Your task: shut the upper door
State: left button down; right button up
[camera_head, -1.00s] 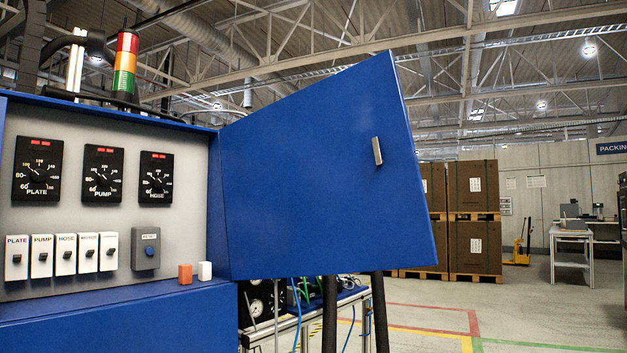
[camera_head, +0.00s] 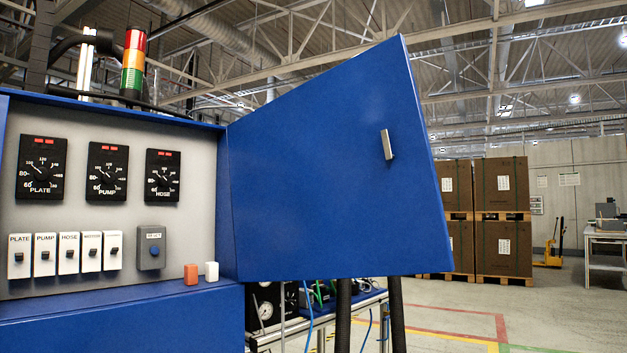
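The upper door (camera_head: 325,175) is a large blue panel standing wide open, hinged at the right side of the blue cabinet (camera_head: 120,320). A small metal handle (camera_head: 388,145) is on the door face near its free edge. The open cabinet shows a grey panel (camera_head: 90,217) with three black dials and a row of white switches. Neither of my grippers shows in the head view.
An orange block (camera_head: 191,274) and a white block (camera_head: 211,271) sit on the cabinet ledge near the hinge side. A signal light (camera_head: 133,63) stands on top. Stacked brown boxes (camera_head: 500,190) stand far behind; floor at the right is open.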

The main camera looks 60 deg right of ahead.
aim_at(316, 195)
jog(key=l, duration=3.65)
